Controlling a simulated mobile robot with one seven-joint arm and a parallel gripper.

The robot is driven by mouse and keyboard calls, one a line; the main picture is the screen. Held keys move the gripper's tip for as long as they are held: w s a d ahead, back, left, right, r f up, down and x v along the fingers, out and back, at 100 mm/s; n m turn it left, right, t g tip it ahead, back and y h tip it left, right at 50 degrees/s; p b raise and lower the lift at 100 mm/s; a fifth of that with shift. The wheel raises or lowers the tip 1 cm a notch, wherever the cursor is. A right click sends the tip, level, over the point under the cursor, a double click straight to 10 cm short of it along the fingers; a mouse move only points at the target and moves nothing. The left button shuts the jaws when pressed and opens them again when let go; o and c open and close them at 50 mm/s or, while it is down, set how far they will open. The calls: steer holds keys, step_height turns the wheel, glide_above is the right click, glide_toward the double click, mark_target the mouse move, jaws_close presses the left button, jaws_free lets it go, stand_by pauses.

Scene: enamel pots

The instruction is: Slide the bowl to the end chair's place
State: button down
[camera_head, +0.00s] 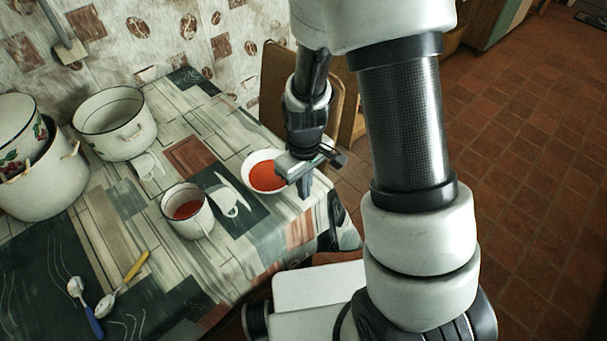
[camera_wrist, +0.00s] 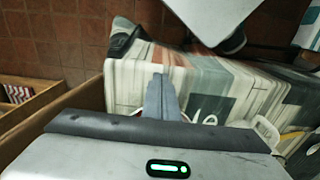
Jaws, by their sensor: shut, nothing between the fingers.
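The white bowl (camera_head: 250,164) of red soup sits on the table near its right edge in the head view. My gripper (camera_head: 306,190) is shut and empty, fingers pointing down, right beside the bowl's right side. Whether the fingers touch the bowl I cannot tell. In the wrist view my shut fingers (camera_wrist: 162,98) are over the table cloth, and most of the bowl is hidden behind my gripper body. A wooden chair (camera_head: 274,84) stands at the table's far end, partly hidden by my arm.
A white mug (camera_head: 190,222) with red contents stands left of the bowl. An enamel pot (camera_head: 118,140) and stacked pots (camera_head: 45,190) stand farther left. Spoons (camera_head: 122,284) lie at the front left. The cloth beyond the bowl, toward the far corner, is clear.

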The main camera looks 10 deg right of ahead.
steer(key=shift+w+a+f, duration=0.4)
steer(key=shift+w+f, duration=0.05)
steer(key=shift+w, duration=0.15)
steer(key=shift+w+a+f, duration=0.35)
steer(key=shift+w+f, duration=0.05)
steer(key=shift+w, duration=0.2)
steer(key=shift+w+a, duration=0.35)
steer(key=shift+w, duration=0.15)
